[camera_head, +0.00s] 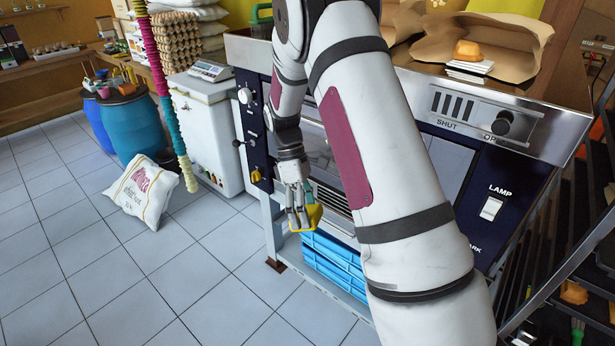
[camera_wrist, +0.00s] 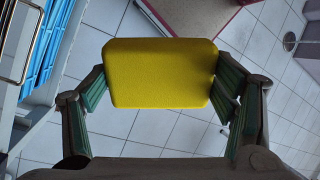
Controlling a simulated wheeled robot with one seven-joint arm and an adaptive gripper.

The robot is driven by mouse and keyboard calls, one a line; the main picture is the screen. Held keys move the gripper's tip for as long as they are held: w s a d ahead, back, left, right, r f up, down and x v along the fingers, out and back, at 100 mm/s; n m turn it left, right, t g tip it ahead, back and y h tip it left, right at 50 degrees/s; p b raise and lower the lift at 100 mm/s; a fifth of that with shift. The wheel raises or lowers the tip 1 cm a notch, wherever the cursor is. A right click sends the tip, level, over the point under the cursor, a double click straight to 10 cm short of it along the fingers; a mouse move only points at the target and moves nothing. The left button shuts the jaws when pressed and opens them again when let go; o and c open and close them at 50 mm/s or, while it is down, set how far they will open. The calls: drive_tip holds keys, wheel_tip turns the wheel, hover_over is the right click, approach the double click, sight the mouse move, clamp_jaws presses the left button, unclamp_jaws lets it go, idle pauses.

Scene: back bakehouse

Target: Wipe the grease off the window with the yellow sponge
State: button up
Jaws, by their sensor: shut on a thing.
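My gripper (camera_wrist: 160,95) is shut on the yellow sponge (camera_wrist: 160,72), with a finger on each side of it in the wrist view. In the head view the gripper (camera_head: 299,215) hangs low in front of the oven (camera_head: 247,160), and the sponge (camera_head: 311,218) shows at its fingertips. The sponge looks apart from any surface. The oven's window (camera_head: 317,148) is mostly hidden behind my arm, and I cannot make out grease on it.
Blue crates (camera_head: 331,262) sit under the oven. A white chest (camera_head: 205,125) with scales (camera_head: 210,70), a blue barrel (camera_head: 133,125) and a flour sack (camera_head: 141,193) stand left. Racks (camera_head: 575,255) stand right. The tiled floor (camera_head: 110,270) is clear at front left.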

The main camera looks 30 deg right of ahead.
drive_tip(key=d+n+h, duration=0.1)
drive_tip(key=n+h, duration=0.1)
drive_tip(key=d+n+g+h+b, duration=0.1)
drive_tip(key=d+n, duration=0.1)
drive_tip(key=n, duration=0.1)
drive_tip(key=w+d+f+n+g+h, duration=0.1)
drive_tip(key=d+n+h, duration=0.1)
drive_tip(key=shift+d+h, duration=0.25)
drive_tip(key=shift+h, duration=0.05)
drive_tip(key=w+d+n+t+h+b, duration=0.2)
drive_tip(key=w+d+n+t+h, duration=0.2)
drive_tip(key=w+n+t+h, duration=0.1)
drive_tip(key=w+d+n+t+h+b, duration=0.3)
drive_tip(key=w+d+n+t+h, duration=0.2)
drive_tip(key=w+n+t, duration=0.3)
drive_tip(key=shift+w+f+n+h, duration=0.3)
drive_tip(key=shift+w+n+h, duration=0.4)
drive_tip(key=shift+w, duration=0.5)
drive_tip(key=shift+x, duration=1)
drive_tip(key=s+p, duration=0.1)
drive_tip(key=s, duration=0.1)
drive_tip(key=s+d+p, duration=0.1)
drive_tip(key=s, duration=0.1)
drive_tip(key=shift+d+p, duration=0.2)
drive_tip(key=shift+p, duration=0.15)
